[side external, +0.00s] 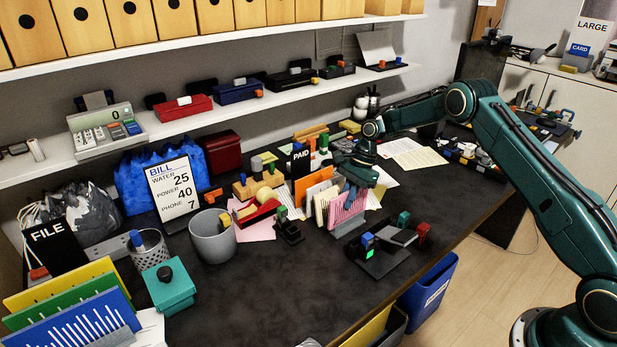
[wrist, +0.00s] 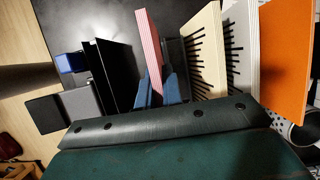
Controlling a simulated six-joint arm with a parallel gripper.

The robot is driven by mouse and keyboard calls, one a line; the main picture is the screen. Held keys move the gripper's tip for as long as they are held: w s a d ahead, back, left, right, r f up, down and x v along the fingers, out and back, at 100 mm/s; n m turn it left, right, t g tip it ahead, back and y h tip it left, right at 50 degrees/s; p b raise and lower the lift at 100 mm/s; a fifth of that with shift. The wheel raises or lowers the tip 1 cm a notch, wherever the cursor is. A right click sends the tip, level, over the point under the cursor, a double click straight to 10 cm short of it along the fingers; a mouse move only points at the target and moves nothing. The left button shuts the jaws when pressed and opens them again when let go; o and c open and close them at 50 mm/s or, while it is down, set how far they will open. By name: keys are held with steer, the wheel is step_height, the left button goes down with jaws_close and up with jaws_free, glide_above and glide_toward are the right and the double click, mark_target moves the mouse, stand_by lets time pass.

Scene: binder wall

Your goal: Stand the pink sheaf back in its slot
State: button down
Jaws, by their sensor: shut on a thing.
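The pink sheaf (side external: 346,214) is a thin striped block at the front end of a row of sheaves. It also shows in the wrist view (wrist: 149,45), edge on and leaning slightly. My gripper (side external: 351,193) is over its top edge, and its blue fingers (wrist: 156,90) are shut on it from both sides. In the wrist view a cream sheaf (wrist: 203,50) stands to its right and a black upright plate (wrist: 112,72) to its left, with gaps between. The sheaf's lower edge and the slot under it are hidden, so I cannot tell whether it is seated.
A white sheaf (wrist: 240,45) and an orange sheaf (wrist: 283,50) stand beyond the cream one. A dark stand with a green-lit item (side external: 370,253) and stamps sits just in front. A grey cup (side external: 212,240) stands to the left.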

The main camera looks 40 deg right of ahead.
steer(key=shift+f, duration=0.15)
steer(key=shift+f, duration=0.35)
steer(key=shift+f, duration=0.35)
stand_by(0.5)
steer(key=c, duration=1.5)
jaws_free()
steer(key=v, duration=1.3)
steer(key=shift+d+r, duration=0.2)
steer(key=shift+r, duration=0.1)
